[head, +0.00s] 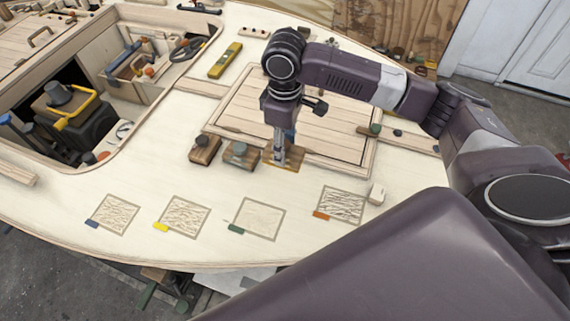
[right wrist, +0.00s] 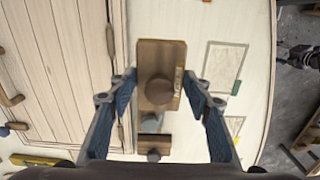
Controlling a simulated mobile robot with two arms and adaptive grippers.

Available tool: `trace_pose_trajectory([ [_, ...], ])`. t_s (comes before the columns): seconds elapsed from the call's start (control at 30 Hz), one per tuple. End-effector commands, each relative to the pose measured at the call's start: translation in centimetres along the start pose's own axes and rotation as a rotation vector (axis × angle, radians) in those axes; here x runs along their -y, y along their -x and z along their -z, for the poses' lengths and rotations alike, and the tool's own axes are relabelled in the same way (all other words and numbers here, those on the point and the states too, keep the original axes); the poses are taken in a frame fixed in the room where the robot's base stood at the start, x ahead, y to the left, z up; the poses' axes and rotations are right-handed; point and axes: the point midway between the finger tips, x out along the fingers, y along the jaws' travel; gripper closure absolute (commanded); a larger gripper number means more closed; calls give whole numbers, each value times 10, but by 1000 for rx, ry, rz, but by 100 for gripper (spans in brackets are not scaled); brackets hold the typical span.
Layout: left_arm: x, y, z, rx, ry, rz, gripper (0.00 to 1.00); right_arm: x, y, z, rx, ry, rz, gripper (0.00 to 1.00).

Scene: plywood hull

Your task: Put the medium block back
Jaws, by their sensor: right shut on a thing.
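My right gripper (head: 280,160) points straight down and is shut on a wooden block (head: 292,165) at the right end of a row of blocks. In the right wrist view the fingers (right wrist: 160,78) stand on both sides of this block (right wrist: 148,55). It has a round brown knob and a small yellowish label, too small to read. I cannot tell whether it touches the deck. To its left are a block with a dark green knob (head: 241,154) and a dark brown block (head: 205,149). My left gripper is not in view.
Several outlined patches lie along the front of the deck, with blue (head: 92,223), yellow (head: 161,226), green (head: 236,229) and orange (head: 321,215) tabs. A small pale block (head: 377,193) sits at the right. A framed plank hatch (head: 330,120) lies behind. An open well with tools (head: 140,60) is at the left.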

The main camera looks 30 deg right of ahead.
Motion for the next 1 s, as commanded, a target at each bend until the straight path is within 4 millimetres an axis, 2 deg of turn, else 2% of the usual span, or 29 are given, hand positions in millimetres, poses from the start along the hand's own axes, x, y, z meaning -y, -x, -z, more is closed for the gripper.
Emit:
trace_pose_trajectory([
  [0.1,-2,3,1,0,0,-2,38,0,-25,0,2,-2,1,78],
  [0.37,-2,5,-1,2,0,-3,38,0,-51,0,0,-1,0,78],
  [0.6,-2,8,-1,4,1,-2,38,0,-83,0,-1,-2,0,78],
  [1.0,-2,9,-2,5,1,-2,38,0,-89,1,-1,-1,0,78],
])
